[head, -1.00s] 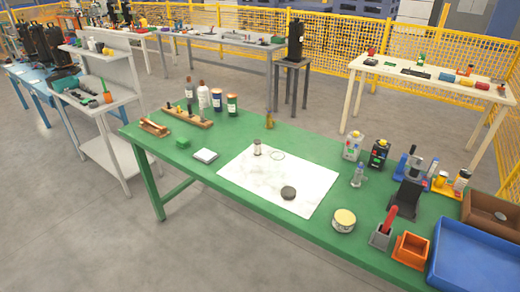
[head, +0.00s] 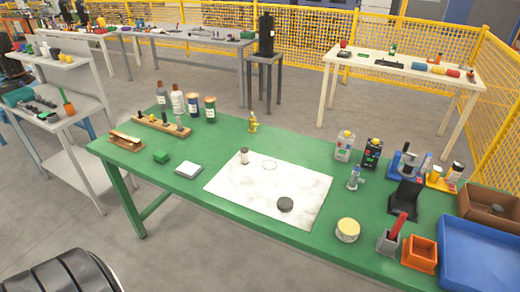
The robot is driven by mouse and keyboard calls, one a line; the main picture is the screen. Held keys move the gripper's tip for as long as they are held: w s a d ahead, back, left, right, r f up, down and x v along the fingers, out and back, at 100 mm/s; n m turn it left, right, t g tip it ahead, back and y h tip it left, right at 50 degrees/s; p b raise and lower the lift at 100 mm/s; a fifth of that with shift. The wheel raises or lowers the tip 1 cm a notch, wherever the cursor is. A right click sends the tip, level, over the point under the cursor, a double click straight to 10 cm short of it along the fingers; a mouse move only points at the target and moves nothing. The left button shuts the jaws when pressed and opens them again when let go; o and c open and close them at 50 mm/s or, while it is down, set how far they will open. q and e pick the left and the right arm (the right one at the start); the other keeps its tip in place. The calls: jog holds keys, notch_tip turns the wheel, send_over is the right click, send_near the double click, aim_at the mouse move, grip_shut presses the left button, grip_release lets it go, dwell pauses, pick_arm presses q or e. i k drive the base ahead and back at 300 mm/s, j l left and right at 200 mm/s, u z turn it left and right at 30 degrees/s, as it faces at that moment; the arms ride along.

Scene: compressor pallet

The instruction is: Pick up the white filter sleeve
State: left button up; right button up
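A small white cylinder (head: 244,157), which looks like the white filter sleeve, stands upright on the white mat (head: 228,192) on the green table (head: 310,245). A dark round disc (head: 285,204) lies near the mat's front right edge. Neither of my grippers is in view. Only a dark rounded part, apparently my own arm, shows at the bottom left corner.
A wooden rack (head: 163,126) and several bottles stand at the back left. A grey-white square block (head: 188,169) lies left of the mat.

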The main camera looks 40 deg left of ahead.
aim_at(245, 151)
jog(key=j+z, duration=0.2)
jog(key=j, duration=1.3)
jog(key=j+z, duration=0.25)
jog(key=j, duration=2.1)
jog(key=k+j, duration=0.15)
jog(key=j, duration=0.75)
